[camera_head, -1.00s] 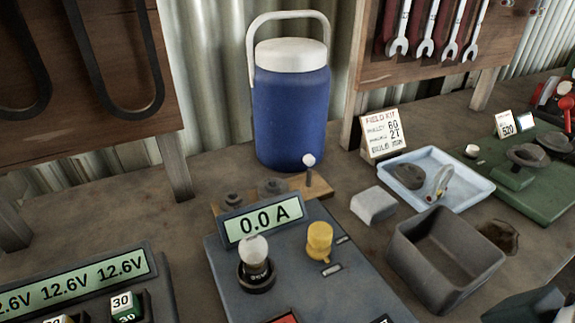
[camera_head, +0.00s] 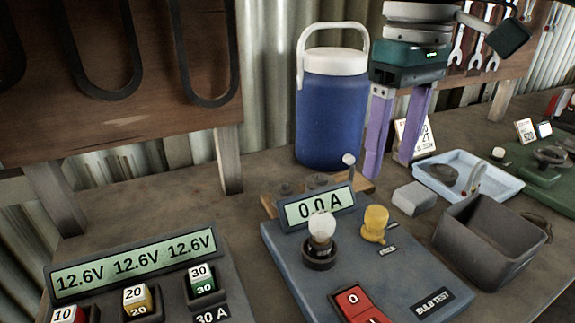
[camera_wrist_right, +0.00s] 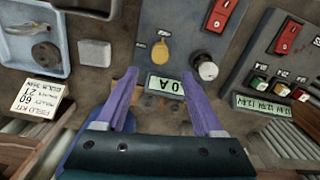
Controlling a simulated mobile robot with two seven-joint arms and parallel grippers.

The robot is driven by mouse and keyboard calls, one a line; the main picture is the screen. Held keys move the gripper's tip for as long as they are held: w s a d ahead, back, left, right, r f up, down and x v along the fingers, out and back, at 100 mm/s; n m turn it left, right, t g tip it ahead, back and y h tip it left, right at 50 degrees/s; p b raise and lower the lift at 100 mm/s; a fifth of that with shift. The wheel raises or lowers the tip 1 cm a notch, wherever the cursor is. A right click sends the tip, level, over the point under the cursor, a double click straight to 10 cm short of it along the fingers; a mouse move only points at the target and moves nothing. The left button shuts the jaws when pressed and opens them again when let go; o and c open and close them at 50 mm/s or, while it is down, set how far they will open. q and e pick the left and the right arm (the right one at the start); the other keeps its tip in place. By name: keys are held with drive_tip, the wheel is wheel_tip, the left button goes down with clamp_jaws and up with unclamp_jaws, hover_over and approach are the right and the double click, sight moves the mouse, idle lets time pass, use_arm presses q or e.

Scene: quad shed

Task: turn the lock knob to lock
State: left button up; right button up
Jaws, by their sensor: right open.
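A yellow knob (camera_head: 375,223) stands on the blue-grey bulb test panel (camera_head: 285,255), right of a bulb (camera_head: 321,228) in its socket. Small labels beside the knob are too small to read. The knob also shows in the right wrist view (camera_wrist_right: 161,50), ahead of the fingertips. The panel's display (camera_head: 319,207) reads 0.0 A. My right gripper (camera_head: 390,168) is open and empty, pointing down above and behind the knob, apart from it. My left gripper is not in view.
A blue cooler (camera_head: 332,115) stands behind the panel. A grey bin (camera_head: 490,240), a grey block (camera_head: 413,198) and a light tray (camera_head: 500,180) lie to the right. A 12.6V fuse panel (camera_head: 135,262) is at left. A red switch (camera_head: 355,303) is at the panel's front.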

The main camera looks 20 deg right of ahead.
sight(378, 211)
wheel_tip(378, 211, down, 9)
drive_tip(key=shift+b, duration=0.35)
clamp_jaws()
idle(0.5)
